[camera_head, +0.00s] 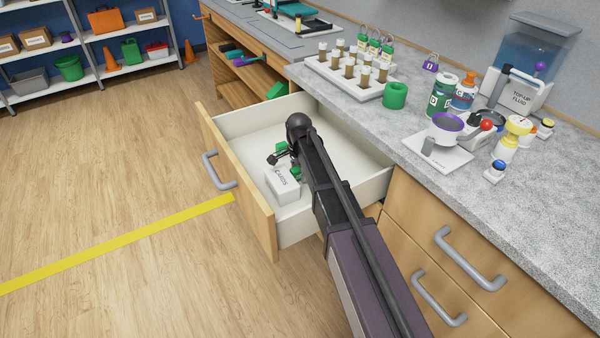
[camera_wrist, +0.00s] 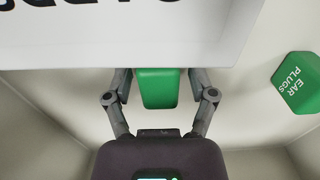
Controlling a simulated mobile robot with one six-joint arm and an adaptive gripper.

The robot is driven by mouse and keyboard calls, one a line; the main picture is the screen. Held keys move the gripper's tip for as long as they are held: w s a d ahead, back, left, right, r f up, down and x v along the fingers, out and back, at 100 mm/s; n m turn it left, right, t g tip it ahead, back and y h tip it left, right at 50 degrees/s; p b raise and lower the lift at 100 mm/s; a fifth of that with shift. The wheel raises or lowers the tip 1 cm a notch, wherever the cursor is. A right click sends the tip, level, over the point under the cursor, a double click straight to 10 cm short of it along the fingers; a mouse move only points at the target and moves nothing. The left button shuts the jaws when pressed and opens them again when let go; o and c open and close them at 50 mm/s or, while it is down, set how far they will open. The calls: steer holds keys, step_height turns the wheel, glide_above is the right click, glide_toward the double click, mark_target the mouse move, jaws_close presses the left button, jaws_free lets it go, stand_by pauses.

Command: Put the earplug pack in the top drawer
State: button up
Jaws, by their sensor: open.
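The earplug pack, green with white "EAR PLUGS" lettering, lies on the drawer floor at the right of the wrist view (camera_wrist: 298,84). My gripper (camera_wrist: 160,80) is open, low inside the open top drawer (camera_head: 237,190). A plain green piece (camera_wrist: 157,90) shows between its fingers in the wrist view; I cannot tell what it is. A white box (camera_wrist: 130,35) with black letters hides the fingertips there. In the head view this white box (camera_head: 284,186) stands in the drawer beside my gripper. Two green patches show by the gripper, partly covered by my arm.
The drawer's side walls and wooden front surround my gripper. The grey counter (camera_head: 440,195) above holds a vial rack (camera_head: 350,75), a green ring (camera_head: 395,96), bottles and a scale (camera_head: 436,153). Closed drawers lie to the right. The floor at left is clear.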

step_height(320, 180, up, 12)
steer(key=p, duration=1.2)
steer(key=shift+r, duration=0.15)
stand_by(0.7)
steer(key=s+d+n, duration=1.1)
steer(key=s+d, duration=0.9)
steer(key=d, duration=0.1)
steer(key=shift+s+d, duration=0.4)
